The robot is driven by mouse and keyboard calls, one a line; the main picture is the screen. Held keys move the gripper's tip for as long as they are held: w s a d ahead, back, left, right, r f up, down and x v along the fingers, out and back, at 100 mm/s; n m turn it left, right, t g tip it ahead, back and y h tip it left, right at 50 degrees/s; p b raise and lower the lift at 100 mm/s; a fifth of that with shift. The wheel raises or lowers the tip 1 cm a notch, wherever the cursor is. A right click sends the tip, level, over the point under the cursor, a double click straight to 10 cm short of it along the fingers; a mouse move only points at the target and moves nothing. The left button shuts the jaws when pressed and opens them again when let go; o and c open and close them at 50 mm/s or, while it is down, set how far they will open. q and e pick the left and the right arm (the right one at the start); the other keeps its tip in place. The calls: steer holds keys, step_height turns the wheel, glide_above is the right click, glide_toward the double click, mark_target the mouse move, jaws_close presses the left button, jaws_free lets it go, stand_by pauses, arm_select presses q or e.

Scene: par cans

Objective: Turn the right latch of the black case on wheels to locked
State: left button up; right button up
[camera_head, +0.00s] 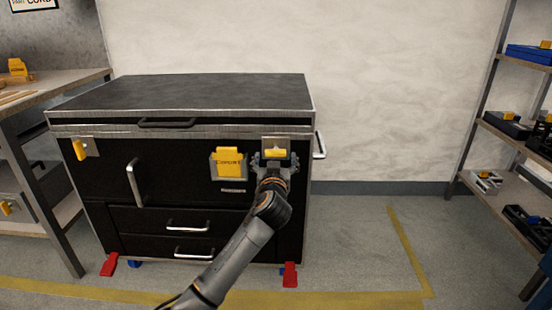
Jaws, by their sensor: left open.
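The black case on wheels (190,92) stands against the back wall with its lid down. Its right latch (275,153) is a yellow piece under a metal plate near the upper right of the front. My left gripper (275,160) is at this latch, open, with its fingers to either side of the yellow piece. I cannot tell whether they touch it. The gripper hides the lower part of the latch. The left latch (80,150) shows a tilted yellow handle on a metal plate. My right gripper is not in view.
A yellow label holder (228,162) sits just left of the right latch. A vertical handle (134,184) and drawer handles (188,227) stick out from the front. A workbench (45,97) stands at left, shelves (520,135) at right. The floor right of the case is clear.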

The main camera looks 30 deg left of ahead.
mark_target(276, 155)
arm_select(q)
steer(key=shift+b+x, duration=0.3)
steer(key=shift+x, duration=1.45)
steer(key=c, duration=1.2)
